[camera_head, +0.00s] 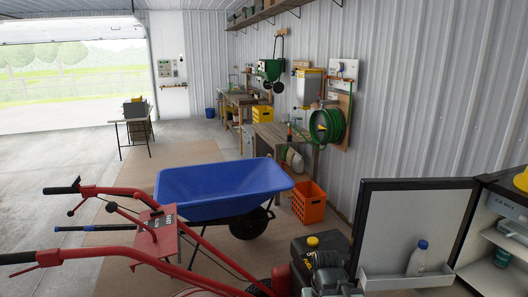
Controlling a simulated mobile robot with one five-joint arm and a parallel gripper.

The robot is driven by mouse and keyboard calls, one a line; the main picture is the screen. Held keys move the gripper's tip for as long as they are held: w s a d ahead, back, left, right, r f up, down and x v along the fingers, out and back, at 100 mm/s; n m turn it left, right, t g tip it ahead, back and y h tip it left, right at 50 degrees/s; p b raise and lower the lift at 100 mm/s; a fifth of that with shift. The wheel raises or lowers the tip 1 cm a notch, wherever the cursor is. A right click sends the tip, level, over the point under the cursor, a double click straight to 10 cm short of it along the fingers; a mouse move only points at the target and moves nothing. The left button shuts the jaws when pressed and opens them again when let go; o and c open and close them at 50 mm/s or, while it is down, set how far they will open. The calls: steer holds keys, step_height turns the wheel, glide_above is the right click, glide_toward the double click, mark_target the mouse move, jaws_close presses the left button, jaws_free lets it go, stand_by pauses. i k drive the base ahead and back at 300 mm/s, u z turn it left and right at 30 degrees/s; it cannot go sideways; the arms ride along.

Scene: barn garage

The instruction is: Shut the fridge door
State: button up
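The fridge door (417,235) stands wide open at the lower right. Its pale inner face and dark edge show, with a bottle (418,258) in the white door shelf. The fridge (500,235) is at the right edge, its lit inside showing shelves, an ice box and a green bottle; the rest of it is cut off by the frame. My gripper is not in this view.
A red machine (155,235) with long handlebars and a dark engine fills the lower left and centre, close to the door. Beyond it are a blue wheelbarrow (215,190) and an orange crate (308,203). Open floor (35,190) lies at left.

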mark_target(392, 216)
steer(key=z, duration=1.8)
steer(key=k, duration=0.5)
steer(key=u, duration=1.35)
steer(key=i, duration=0.3)
steer(key=u, duration=1.15)
